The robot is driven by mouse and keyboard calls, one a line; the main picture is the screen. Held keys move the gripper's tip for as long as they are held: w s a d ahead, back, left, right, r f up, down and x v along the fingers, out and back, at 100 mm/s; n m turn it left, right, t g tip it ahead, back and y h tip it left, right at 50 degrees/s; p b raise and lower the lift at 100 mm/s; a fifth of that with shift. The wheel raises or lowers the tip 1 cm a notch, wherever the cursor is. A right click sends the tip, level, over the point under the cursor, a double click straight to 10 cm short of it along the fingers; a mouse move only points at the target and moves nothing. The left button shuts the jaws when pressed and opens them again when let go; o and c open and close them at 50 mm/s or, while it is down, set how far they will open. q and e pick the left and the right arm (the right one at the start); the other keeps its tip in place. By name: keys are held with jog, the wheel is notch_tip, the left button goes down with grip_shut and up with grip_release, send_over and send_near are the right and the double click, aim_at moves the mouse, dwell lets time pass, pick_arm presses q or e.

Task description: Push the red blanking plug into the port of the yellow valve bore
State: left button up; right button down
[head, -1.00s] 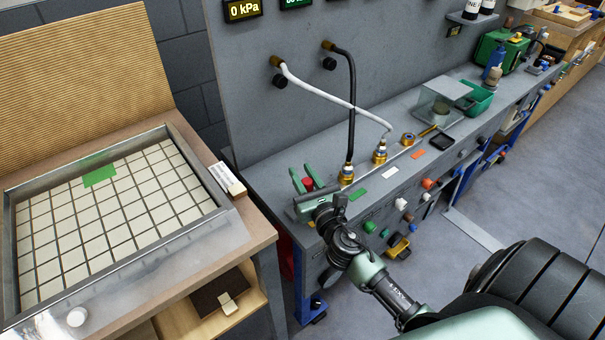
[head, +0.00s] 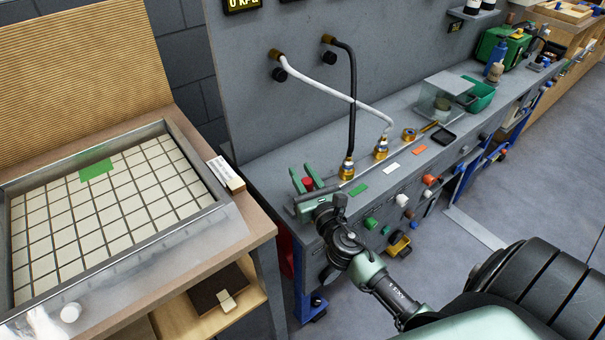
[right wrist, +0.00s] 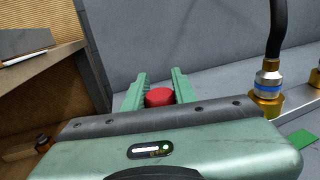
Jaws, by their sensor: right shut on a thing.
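The red plug (right wrist: 159,97) sits between the two green fingers of my right gripper (right wrist: 158,94), which is shut on it. In the head view the right gripper (head: 307,181) is at the near left end of the grey bench, left of the brass fittings, and the red plug (head: 308,185) shows between its fingers. A yellow-brass fitting without a hose (head: 408,135) stands farther along the rail; I cannot tell whether it is the yellow valve bore, and its opening is too small to make out. My left gripper is not in view.
A brass fitting with a black hose (head: 347,170) and one with a white hose (head: 381,148) stand right of the gripper. Coloured labels and knobs line the bench front. The grey back panel (head: 300,105) rises behind. A framed grid table (head: 215,205) stands at left.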

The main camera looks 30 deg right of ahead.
jog(key=shift+f, duration=0.3)
jog(key=shift+d+f+b, duration=0.25)
jog(key=shift+f+b, duration=0.3)
jog(key=shift+b, duration=0.1)
jog(key=c, duration=1.1)
grip_release()
jog(key=shift+s+d+f, duration=0.1)
jog(key=shift+d+f, duration=0.05)
jog(key=shift+o, duration=0.2)
